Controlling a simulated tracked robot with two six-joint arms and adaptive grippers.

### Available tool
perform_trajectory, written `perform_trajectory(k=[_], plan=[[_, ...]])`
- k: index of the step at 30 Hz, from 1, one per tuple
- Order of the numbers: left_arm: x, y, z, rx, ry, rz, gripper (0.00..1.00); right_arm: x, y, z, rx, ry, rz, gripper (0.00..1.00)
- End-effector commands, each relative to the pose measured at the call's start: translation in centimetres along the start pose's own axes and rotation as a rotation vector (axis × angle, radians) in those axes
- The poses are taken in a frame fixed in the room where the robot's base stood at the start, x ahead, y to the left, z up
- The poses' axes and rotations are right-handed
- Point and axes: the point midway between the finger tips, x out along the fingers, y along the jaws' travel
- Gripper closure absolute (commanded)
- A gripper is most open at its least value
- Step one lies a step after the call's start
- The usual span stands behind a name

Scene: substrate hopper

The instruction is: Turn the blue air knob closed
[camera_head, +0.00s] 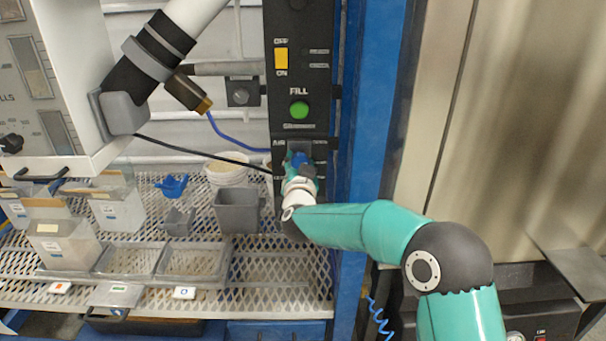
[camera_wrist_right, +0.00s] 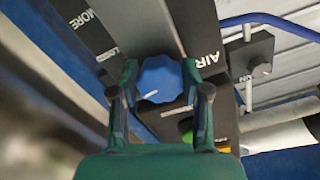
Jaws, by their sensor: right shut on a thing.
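The blue air knob (camera_wrist_right: 160,84) sits on the black control panel, beside the "AIR" label, in the right wrist view. A light pointer mark shows on the knob's face. In the head view my right gripper (camera_head: 299,165) reaches the panel from below and hides most of the knob. My left gripper is not in view.
The black panel (camera_head: 299,75) also carries an orange OFF/ON switch (camera_head: 281,58) and a green FILL button (camera_head: 299,109). A grey bin (camera_head: 238,212), clear trays and scoops stand on the mesh shelf to the left. A blue post (camera_head: 366,120) stands right of the panel.

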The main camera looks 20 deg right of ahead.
Motion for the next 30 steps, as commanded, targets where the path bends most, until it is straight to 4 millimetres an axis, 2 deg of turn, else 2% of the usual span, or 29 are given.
perform_trajectory(k=[1,15,30], plan=[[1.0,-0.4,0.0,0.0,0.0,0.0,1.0,0.0,0.4,0.2,0.049,0.006,0.004,0.88],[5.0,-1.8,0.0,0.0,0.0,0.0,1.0,0.1,0.5,0.3,0.495,0.005,0.005,0.88],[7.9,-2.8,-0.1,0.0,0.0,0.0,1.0,0.1,0.6,0.2,0.887,0.006,0.009,0.88]])
